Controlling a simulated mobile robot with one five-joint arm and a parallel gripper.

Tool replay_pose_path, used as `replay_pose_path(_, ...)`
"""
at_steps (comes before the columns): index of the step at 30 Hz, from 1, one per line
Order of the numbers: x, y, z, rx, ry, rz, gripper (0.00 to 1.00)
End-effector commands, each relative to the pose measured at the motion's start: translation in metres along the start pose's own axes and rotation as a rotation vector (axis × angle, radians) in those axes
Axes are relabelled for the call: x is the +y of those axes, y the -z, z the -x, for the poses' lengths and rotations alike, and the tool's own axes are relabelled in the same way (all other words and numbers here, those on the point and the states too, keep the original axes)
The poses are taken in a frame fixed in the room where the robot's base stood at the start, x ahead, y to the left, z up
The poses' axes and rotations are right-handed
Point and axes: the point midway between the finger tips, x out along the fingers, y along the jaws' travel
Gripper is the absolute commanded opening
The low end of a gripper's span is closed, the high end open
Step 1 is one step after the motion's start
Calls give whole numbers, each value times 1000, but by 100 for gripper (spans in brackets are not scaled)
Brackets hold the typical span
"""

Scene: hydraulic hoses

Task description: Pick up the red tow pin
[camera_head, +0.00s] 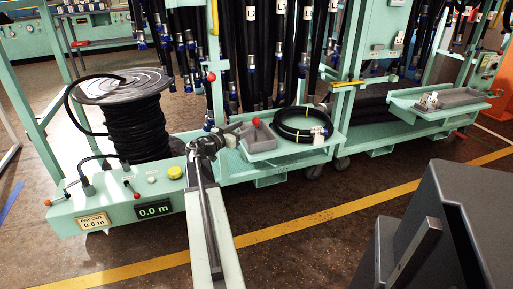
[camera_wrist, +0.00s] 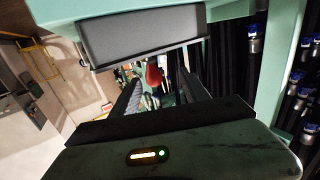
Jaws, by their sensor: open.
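In the head view, a red ball-shaped top, which looks like the red tow pin (camera_head: 256,122), shows at the back left of a small grey tray (camera_head: 262,143) on the green cart. My gripper (camera_head: 238,128) is just left of it, at the end of my arm. In the wrist view, my gripper (camera_wrist: 160,84) is open, with its two dark fingers apart. The red tow pin (camera_wrist: 153,74) shows between and beyond the fingertips. I cannot tell how far off it is, and its lower part is not clear.
A coiled black hose (camera_head: 302,125) lies right of the tray. A hose reel (camera_head: 135,115) stands left. Another red ball (camera_head: 211,76) is on the upright behind. Hanging hoses (camera_head: 265,55) fill the back. A dark grey block (camera_head: 445,225) stands front right.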

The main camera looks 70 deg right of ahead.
Motion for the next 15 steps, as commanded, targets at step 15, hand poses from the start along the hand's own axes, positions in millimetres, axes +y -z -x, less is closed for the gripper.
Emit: replay_pose_path(15,10,1,-42,37,-11,-20,54)
